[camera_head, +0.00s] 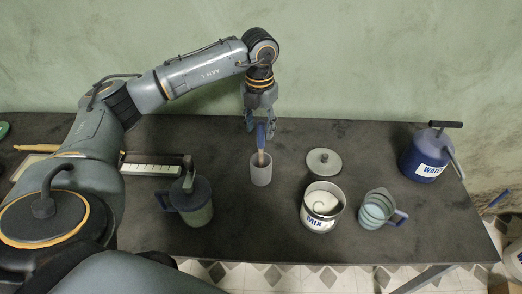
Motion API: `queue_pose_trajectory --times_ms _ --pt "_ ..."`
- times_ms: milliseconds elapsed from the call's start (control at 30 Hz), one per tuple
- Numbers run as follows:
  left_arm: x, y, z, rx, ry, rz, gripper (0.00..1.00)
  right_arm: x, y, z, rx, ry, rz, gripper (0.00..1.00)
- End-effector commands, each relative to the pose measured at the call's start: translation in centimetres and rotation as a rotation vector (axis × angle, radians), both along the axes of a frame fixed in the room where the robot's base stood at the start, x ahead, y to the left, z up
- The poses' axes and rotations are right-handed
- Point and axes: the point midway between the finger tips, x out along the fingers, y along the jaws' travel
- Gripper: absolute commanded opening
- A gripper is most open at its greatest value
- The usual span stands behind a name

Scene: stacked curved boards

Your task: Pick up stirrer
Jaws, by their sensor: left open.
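The stirrer (261,142) stands upright in a small grey cup (261,174) near the middle of the table. Its upper part looks blue and its lower part light brown, and its lower end is hidden inside the cup. My left gripper (262,132) points down from above at the stirrer's top. Its fingers are open, one on each side of the stirrer's upper part as seen here. I cannot tell if they touch it. My right gripper is not in view.
A dark lidded jug (197,203) stands left of the cup. On the right are a lid (324,162), an open MIX tin (320,208), a measuring jug (377,209) and a blue water can (424,158). A wall (390,70) rises behind the dark table (260,235).

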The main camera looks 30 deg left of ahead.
Motion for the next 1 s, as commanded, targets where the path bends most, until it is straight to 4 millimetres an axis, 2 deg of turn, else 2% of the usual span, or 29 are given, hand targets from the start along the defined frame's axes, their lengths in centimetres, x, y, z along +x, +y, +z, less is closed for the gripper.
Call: queue_pose_trajectory --times_ms 33,133,300,567,800,1000 --pt "-0.1 -0.1 -0.4 0.000 0.006 -0.001 0.47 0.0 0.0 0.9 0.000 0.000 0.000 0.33" --pt "-0.1 -0.4 -1.9 0.000 0.007 -0.001 0.47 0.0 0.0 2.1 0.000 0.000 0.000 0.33" --pt "-0.1 -0.4 -4.1 0.000 0.004 -0.001 0.47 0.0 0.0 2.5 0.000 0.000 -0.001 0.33" --pt "0.0 -0.4 -4.5 -0.001 0.001 -0.002 0.47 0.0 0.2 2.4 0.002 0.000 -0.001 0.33" --pt "0.0 -0.4 -4.5 -0.001 0.001 -0.002 0.00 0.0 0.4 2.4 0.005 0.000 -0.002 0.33" --pt "0.0 -0.4 -4.4 -0.001 0.001 -0.002 0.00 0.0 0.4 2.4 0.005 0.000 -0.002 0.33"
